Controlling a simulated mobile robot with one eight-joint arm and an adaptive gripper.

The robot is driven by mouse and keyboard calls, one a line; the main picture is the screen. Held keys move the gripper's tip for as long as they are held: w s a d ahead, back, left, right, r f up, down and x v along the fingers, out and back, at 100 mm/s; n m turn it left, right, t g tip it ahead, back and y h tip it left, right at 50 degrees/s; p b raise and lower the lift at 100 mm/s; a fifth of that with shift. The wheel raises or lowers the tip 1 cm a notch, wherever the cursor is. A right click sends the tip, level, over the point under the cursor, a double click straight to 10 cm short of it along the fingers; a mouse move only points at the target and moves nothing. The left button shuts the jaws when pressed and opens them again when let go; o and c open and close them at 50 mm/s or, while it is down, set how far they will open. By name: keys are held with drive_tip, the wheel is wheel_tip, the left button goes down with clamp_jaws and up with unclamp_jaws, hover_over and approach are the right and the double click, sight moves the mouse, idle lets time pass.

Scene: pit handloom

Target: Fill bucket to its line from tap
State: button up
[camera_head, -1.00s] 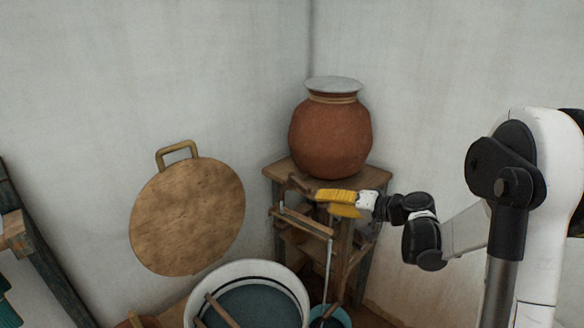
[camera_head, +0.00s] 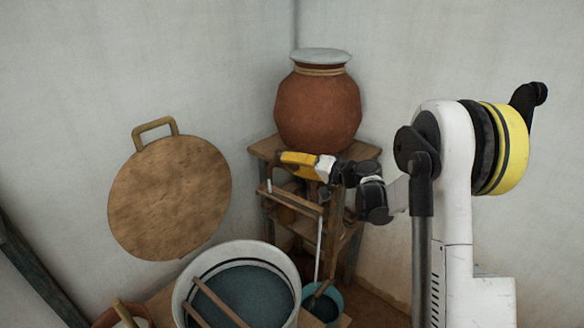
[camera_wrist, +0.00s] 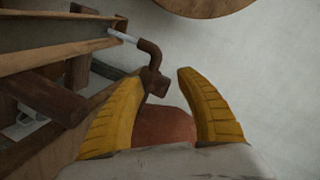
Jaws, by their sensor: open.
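The brown tap (camera_wrist: 151,55) shows in the wrist view, close to the tips of my gripper (camera_wrist: 162,76). The yellow fingers are apart, with the tap's body between or just beyond them; contact cannot be told. A pale strand (camera_wrist: 124,37), looking like running water, leaves the spout toward a wooden trough (camera_wrist: 50,60). In the head view my gripper (camera_head: 284,160) is beside the stand, below the clay pot (camera_head: 318,110). A thin pale strand drops from the trough's lower end (camera_head: 313,207) to a teal bucket (camera_head: 333,299). Its fill line and level are unclear.
A wooden stand (camera_head: 264,147) bears the pot in the corner. A white tub (camera_head: 183,300) with blue-grey liquid and sticks across it stands left of the teal bucket. A round wooden board (camera_head: 170,198) leans on the wall. Some floor at right is clear.

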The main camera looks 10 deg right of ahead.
clamp_jaws()
drive_tip(key=shift+w+d+n+g+y+p, duration=0.3)
drive_tip(key=shift+d+n+g+y, duration=0.2)
drive_tip(key=shift+n+g+y, duration=0.35)
drive_tip(key=shift+w+d+n+g+y+p, duration=0.2)
drive_tip(key=shift+d+n+g+y, duration=0.25)
drive_tip(key=shift+n+g+y, duration=0.4)
unclamp_jaws()
drive_tip(key=shift+w, duration=0.1)
